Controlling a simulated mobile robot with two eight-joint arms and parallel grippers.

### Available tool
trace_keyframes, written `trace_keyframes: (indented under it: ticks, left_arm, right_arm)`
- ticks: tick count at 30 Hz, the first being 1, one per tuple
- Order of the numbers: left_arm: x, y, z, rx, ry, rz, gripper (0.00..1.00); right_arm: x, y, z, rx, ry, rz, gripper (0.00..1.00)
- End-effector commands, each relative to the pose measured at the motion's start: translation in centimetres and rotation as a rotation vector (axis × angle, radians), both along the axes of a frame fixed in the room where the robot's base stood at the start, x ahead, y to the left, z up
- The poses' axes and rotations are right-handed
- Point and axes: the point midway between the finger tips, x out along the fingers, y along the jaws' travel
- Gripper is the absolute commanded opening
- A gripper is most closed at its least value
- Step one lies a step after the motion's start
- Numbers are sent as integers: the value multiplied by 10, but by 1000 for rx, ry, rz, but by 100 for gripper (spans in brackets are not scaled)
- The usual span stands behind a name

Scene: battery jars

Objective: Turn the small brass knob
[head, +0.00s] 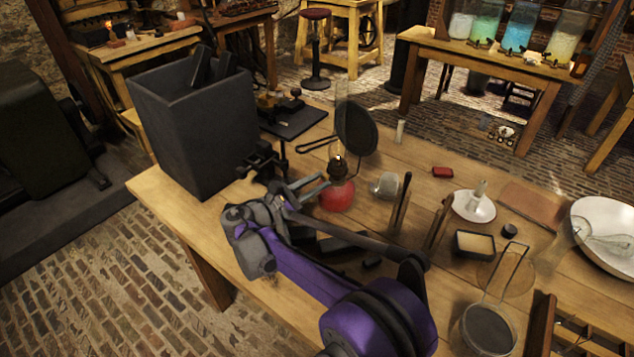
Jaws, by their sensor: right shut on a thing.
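An oil lamp with a red base (337,196), a dark burner and a clear glass chimney (342,115) stands upright on the wooden table, a small flame showing at its burner. My right arm reaches in from the lower right. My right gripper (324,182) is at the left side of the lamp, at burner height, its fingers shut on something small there. The small brass knob is hidden or too small to make out between the fingertips. My left gripper is not in view.
A tall dark grey box (190,140) stands left of the lamp. A round dark pan (357,128) is close behind it, and a glass jar (385,186) lies to its right. A white dish (474,206) and a large white bowl (606,228) are farther right.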

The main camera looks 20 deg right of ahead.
Motion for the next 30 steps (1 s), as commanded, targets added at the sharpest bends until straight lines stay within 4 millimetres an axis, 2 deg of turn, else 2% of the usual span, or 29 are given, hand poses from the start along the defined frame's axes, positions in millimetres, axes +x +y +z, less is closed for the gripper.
trace_keyframes:
  ticks: [7,8,12,23,26,30]
  left_arm:
    - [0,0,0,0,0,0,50]
    - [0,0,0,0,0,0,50]
    - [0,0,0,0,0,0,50]
    - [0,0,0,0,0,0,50]
    - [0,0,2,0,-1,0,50]
    - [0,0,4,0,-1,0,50]
  right_arm:
    - [0,0,0,1,0,0,0]
    - [0,0,0,1,0,0,30]
    - [0,0,0,1,0,0,55]
    - [-1,3,0,1,-2,1,56]
    - [-6,14,0,2,-1,3,56]
    - [-17,38,1,2,-1,3,56]
